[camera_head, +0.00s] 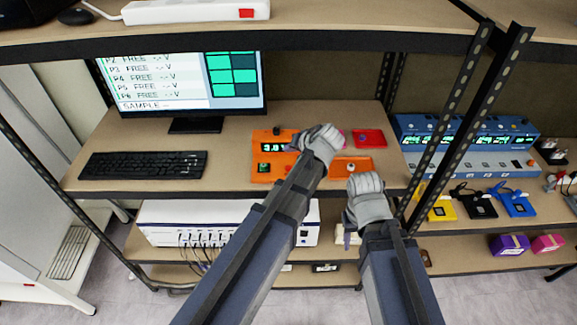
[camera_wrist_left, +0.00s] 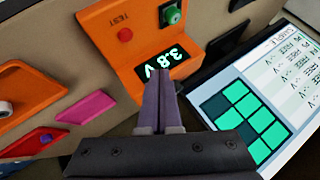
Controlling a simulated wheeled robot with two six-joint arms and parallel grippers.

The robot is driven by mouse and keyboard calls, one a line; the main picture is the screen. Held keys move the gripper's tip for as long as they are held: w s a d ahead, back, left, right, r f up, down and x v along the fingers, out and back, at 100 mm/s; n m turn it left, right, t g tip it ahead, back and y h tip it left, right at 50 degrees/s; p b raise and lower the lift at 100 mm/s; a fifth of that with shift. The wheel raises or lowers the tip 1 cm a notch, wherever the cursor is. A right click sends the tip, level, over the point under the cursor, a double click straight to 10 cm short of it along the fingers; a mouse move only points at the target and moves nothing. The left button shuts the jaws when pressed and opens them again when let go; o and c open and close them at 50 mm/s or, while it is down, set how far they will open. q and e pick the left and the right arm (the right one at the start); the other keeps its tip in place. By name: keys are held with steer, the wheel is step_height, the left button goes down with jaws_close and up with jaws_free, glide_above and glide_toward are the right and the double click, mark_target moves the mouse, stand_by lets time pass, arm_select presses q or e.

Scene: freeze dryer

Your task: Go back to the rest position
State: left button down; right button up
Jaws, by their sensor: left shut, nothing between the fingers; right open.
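My left gripper (camera_head: 293,146) is over the orange tester (camera_head: 262,168) on the middle shelf, beside its lit display. In the left wrist view its two fingers (camera_wrist_left: 166,88) are together with nothing between them, and their tips overlap the lower edge of the orange tester (camera_wrist_left: 115,50) reading 3.8 V. I cannot tell whether they touch it. My right gripper (camera_head: 350,222) is at the shelf's front edge, to the right and nearer; it is open, its fingers mostly hidden by the wrist.
A monitor (camera_head: 185,85) and black keyboard (camera_head: 143,165) stand left on the shelf. A red pad (camera_head: 369,138) lies behind the grippers. A blue charger (camera_head: 470,150) stands right, behind a black rack post (camera_head: 470,110). Below is a white box (camera_head: 180,222).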

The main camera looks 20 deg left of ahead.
arm_select(q)
steer(key=s+d+f+m+g+h+b, duration=0.1)
steer(key=s+d+f+g+h+b, duration=0.1)
steer(key=s+d+f, duration=0.2)
steer(key=s+d+f+m+g+h+b, duration=0.2)
steer(key=s+d+f, duration=0.2)
steer(key=s, duration=0.7)
steer(key=s+d+f+m+g+h+b, duration=0.1)
steer(key=s+d+f+m+h+b, duration=0.1)
steer(key=s, duration=0.6)
step_height(320, 180, down, 4)
steer(key=shift+d+r+g+b, duration=0.15)
steer(key=shift+d+g+b, duration=0.35)
steer(key=shift+d, duration=0.75)
steer(key=c, duration=1.6)
jaws_free()
